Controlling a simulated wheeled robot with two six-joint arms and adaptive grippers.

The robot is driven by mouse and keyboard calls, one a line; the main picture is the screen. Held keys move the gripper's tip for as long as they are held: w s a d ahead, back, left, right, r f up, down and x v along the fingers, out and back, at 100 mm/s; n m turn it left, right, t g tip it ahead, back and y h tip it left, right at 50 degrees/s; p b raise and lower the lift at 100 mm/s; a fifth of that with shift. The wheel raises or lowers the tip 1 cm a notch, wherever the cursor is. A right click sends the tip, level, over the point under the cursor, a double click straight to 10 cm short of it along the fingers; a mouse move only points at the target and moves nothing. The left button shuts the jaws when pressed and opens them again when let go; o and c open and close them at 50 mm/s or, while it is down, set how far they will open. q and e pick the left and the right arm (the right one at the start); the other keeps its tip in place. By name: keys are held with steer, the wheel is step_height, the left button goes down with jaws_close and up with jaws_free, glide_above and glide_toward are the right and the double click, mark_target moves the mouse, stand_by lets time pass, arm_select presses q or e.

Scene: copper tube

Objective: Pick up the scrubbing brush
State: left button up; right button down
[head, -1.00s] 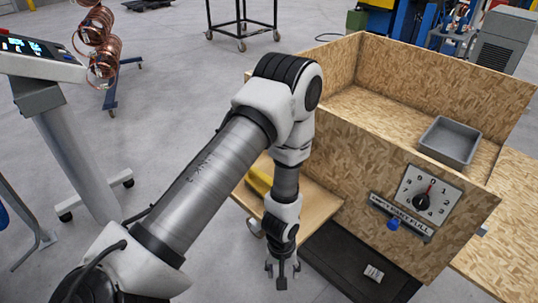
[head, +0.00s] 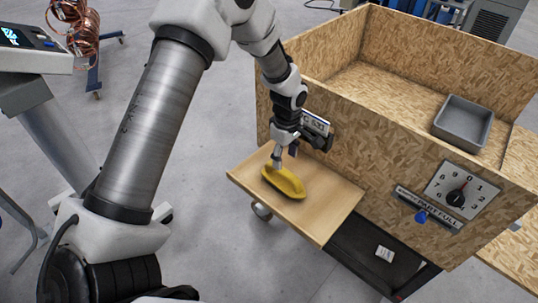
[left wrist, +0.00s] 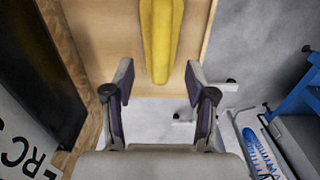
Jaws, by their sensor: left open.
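The yellow scrubbing brush (head: 283,182) lies on a light wooden shelf (head: 325,207) at the front of the chipboard box. My left gripper (head: 286,157) is over the brush's far side in the head view and hides a little of it. The brush (left wrist: 160,38) shows ahead of the fingertips, lined up with the gap. My right gripper is not in view.
The chipboard box (head: 385,135) stands right behind the shelf, with a grey tray (head: 463,123) in it and a dial (head: 461,191) on its front. A screen on a stand (head: 30,45) and copper coils (head: 78,25) are at the left. Open floor lies left of the shelf.

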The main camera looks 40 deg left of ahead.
mark_target(284, 170)
arm_select(q)
steer(key=shift+w+a+f, duration=0.1)
steer(key=shift+a+f, duration=0.2)
steer(key=shift+a, duration=0.15)
steer(key=f, duration=0.1)
steer(key=d+f+p, duration=0.1)
steer(key=f, duration=0.1)
steer(key=shift+d, duration=0.2)
steer(key=f+p, duration=0.1)
steer(key=f, duration=0.2)
steer(key=shift+a+f, duration=0.1)
steer(key=shift+a, duration=0.1)
steer(key=shift+a+f, duration=0.2)
steer(key=shift+f, duration=0.05)
steer(key=shift+d+r, duration=0.1)
steer(key=shift+d, duration=0.1)
steer(key=c, duration=0.7)
jaws_close()
